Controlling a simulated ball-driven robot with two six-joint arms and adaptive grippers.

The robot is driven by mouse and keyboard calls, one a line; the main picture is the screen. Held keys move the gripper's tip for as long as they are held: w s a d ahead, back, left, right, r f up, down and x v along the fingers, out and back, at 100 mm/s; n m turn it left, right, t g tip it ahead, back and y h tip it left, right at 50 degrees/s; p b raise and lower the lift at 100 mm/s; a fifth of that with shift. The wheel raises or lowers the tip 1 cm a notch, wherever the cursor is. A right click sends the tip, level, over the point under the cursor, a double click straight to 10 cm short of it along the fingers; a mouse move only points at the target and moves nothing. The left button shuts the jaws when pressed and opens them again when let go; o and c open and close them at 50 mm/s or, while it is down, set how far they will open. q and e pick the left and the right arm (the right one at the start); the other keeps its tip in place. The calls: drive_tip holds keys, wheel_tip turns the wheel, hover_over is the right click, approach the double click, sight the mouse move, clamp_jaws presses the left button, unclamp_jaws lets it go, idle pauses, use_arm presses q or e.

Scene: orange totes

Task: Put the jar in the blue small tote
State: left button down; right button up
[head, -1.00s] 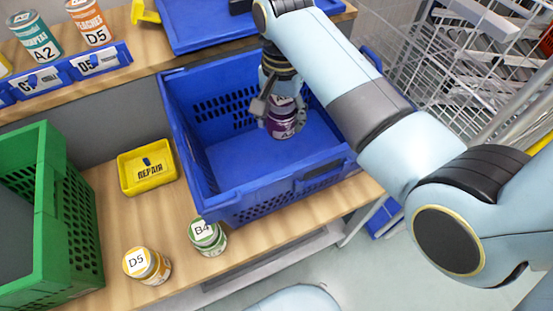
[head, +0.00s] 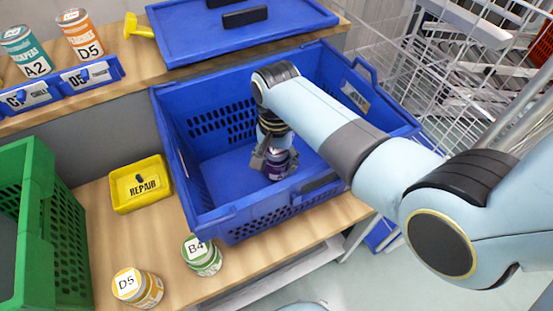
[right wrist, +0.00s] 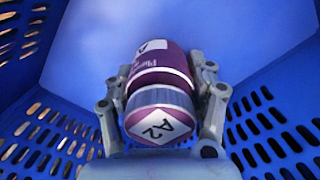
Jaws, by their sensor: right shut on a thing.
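The purple jar (head: 279,170), with a lid marked A2 (right wrist: 160,122), is inside the large blue tote (head: 208,225). My right gripper (head: 272,160) reaches down into the tote and is shut on the jar. In the right wrist view, the gripper's fingers (right wrist: 162,105) lie on both sides of the jar (right wrist: 165,70), with perforated blue walls around it. I cannot tell whether the jar touches the tote floor. My left gripper is not in view.
A green crate (head: 62,225) stands at the left. A yellow repair bin (head: 140,184), a D5 jar (head: 138,288) and a B4 jar (head: 202,256) are on the wooden bench. A blue lid (head: 200,45) lies behind the tote. Wire racks (head: 450,60) stand at the right.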

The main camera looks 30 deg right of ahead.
drive_tip(key=shift+f, duration=0.1)
drive_tip(key=o, duration=1.5)
wheel_tip(320, 180, up, 12)
drive_tip(key=shift+r+p, duration=0.15)
drive_tip(key=shift+p, duration=0.6)
